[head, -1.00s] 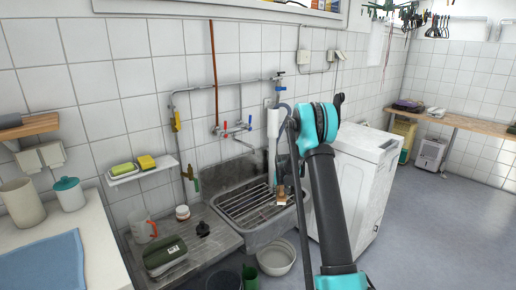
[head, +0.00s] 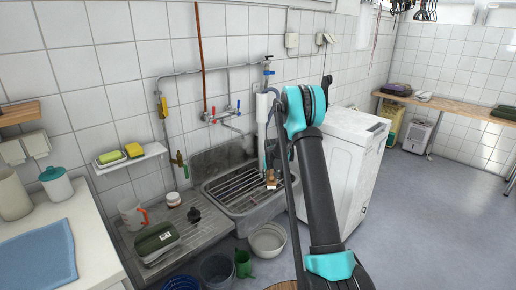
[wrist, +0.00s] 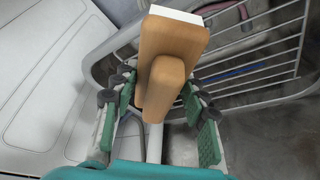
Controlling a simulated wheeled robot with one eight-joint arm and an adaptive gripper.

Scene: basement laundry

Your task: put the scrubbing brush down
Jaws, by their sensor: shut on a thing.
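The scrubbing brush has a wooden body with a white edge at its far end. It fills the middle of the wrist view (wrist: 172,45) and shows small and brown in the head view (head: 271,183). My gripper (wrist: 160,90) is shut on it, with green-padded fingers on either side of the wooden part. In the head view my arm partly hides the gripper. The brush is held over the right part of the metal sink (head: 212,166), near its wire rack (head: 236,190).
A white washing machine (head: 340,170) stands right of the sink. The ribbed drainboard (head: 190,240) holds a green case (head: 157,242), a pitcher (head: 131,215) and small items. Taps and pipes line the wall. Basins and buckets (head: 267,240) stand on the floor in front.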

